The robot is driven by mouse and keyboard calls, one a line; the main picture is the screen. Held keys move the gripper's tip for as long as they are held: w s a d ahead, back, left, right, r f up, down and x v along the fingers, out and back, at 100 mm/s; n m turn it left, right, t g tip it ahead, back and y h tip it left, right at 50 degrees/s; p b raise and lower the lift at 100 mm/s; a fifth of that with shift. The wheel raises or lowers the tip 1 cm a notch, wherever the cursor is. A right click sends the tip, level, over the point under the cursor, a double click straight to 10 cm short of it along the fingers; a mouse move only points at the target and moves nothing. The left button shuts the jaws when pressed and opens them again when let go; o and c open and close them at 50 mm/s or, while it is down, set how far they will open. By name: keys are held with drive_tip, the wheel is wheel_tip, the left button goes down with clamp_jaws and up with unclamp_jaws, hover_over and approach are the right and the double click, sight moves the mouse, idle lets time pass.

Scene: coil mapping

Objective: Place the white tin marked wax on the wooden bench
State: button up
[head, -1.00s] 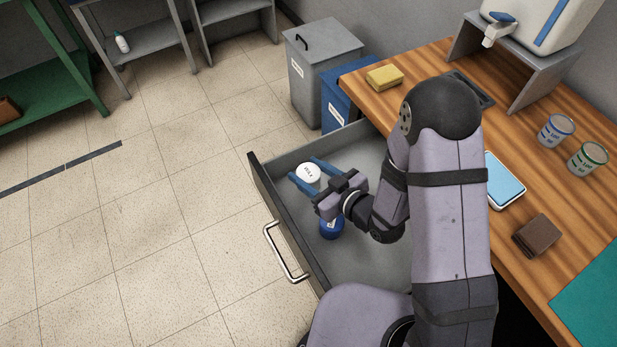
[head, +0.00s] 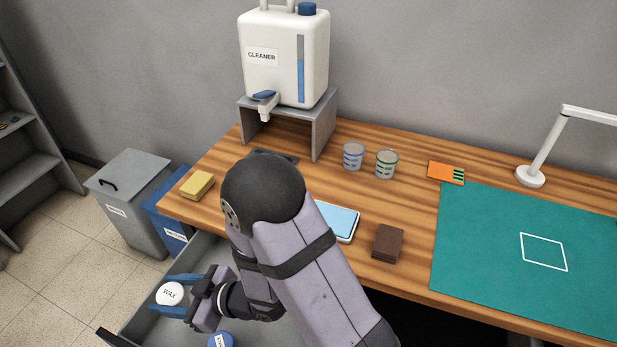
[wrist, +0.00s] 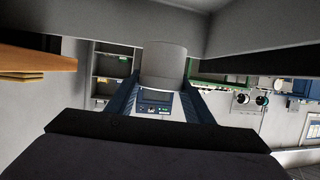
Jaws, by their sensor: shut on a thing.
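The white tin marked WAX (head: 170,293) is between the blue fingers of my gripper (head: 176,295), which is shut on it. In the head view the tin and gripper are over the grey open drawer (head: 205,246), at lower left; how high they are above its floor I cannot tell. In the wrist view the tin (wrist: 165,66) shows as a plain grey-white cylinder held between the fingers. The wooden bench (head: 400,215) stands to the right of the drawer, with bare wood around the items on it.
A blue-topped tin (head: 221,341) is in the drawer. On the bench are a yellow sponge (head: 197,185), a light-blue tablet-like thing (head: 340,220), a brown wallet-like block (head: 388,243), two cups (head: 386,164), a cleaner jug (head: 285,60) on a stand, and a green mat (head: 480,270).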

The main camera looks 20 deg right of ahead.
drive_tip(key=w+d+r+m+t+h+p, duration=0.15)
drive_tip(key=w+d+r, duration=0.3)
drive_tip(key=d, duration=0.45)
drive_tip(key=w+d+r+m+t+h+p, duration=0.1)
drive_tip(key=w+d+r+m+t+h, duration=0.25)
drive_tip(key=d, duration=0.55)
drive_tip(key=w+d+r+m+h+p, duration=0.1)
drive_tip(key=d+r+m+h, duration=0.1)
drive_tip(key=d, duration=0.7)
drive_tip(key=w+d+r+m+h+p, duration=0.1)
drive_tip(key=d+r+m+h, duration=0.1)
drive_tip(key=d, duration=0.7)
wheel_tip(320, 180, up, 4)
drive_tip(key=m+g+h+p, duration=0.2)
drive_tip(key=m+h+p, duration=0.2)
drive_tip(key=m+h, duration=0.55)
hover_over(448, 229)
drive_tip(key=shift+n+h, duration=0.35)
drive_tip(key=shift+n, duration=0.1)
drive_tip(key=shift+d+f, duration=0.1)
drive_tip(key=shift+f, duration=2.6)
drive_tip(key=shift+f, duration=0.1)
drive_tip(key=shift+f, duration=2)
drive_tip(key=shift+f, duration=0.1)
